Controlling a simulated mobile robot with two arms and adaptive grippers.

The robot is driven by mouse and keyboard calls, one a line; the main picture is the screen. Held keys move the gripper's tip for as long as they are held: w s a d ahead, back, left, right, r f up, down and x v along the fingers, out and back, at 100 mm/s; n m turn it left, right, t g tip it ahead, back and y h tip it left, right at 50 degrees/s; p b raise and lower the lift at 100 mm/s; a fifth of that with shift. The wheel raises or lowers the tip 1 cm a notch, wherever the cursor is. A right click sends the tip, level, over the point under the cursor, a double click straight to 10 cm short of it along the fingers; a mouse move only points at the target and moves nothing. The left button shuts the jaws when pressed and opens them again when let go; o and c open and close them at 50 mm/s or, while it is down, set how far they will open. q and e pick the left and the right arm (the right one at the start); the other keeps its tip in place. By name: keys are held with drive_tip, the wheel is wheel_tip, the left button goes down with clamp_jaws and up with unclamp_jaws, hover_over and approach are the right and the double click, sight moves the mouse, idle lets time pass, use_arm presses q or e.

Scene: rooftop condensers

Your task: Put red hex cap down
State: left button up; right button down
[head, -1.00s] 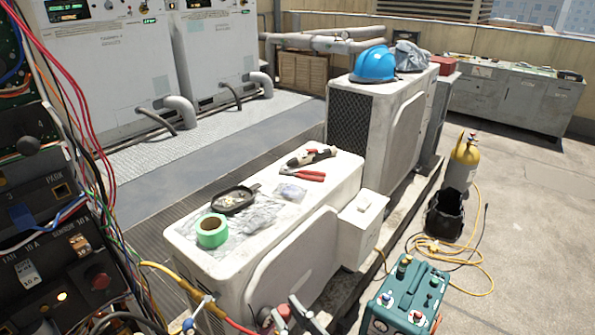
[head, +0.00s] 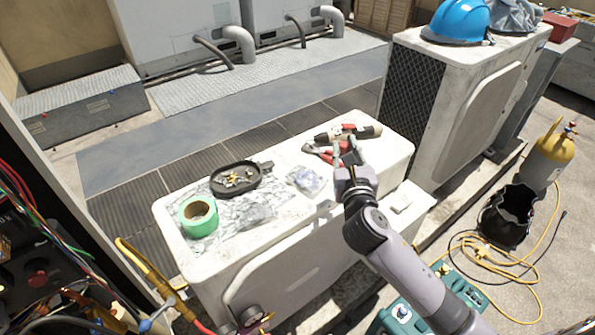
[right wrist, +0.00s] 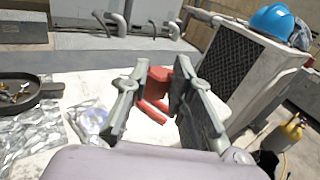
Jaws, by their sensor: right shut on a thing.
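The red hex cap (right wrist: 183,75) shows between the two fingers of my right gripper (right wrist: 166,90) in the right wrist view. The fingers are shut on it. In the head view my right gripper (head: 348,157) is over the right end of the white condenser's top (head: 285,160), close to red-handled pliers (head: 320,152) and a hand tool (head: 365,131). The cap is mostly hidden by the gripper there. I cannot tell whether it touches the top. My left gripper is not in view.
On the condenser's top are green tape (head: 198,222), a black dish (head: 222,188) with small brass parts, a clear bag (head: 305,181) and crumpled foil (head: 250,212). A taller condenser with a blue helmet (head: 458,20) stands behind right. Bare top shows around the bag.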

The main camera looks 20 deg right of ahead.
drive_tip(key=w+d+r+h, duration=0.1)
drive_tip(key=w+d+r, duration=0.25)
drive_tip(key=w, duration=0.25)
drive_tip(key=shift+m, duration=0.4)
wheel_tip(320, 180, down, 13)
drive_tip(key=b, duration=0.3)
drive_tip(key=shift+a+b, duration=0.1)
drive_tip(key=shift+b, duration=0.2)
wheel_tip(320, 180, down, 5)
drive_tip(key=shift+r+b, duration=0.1)
drive_tip(key=shift+b, duration=0.85)
drive_tip(key=shift+f, duration=0.3)
drive_tip(key=c, duration=1.4)
unclamp_jaws()
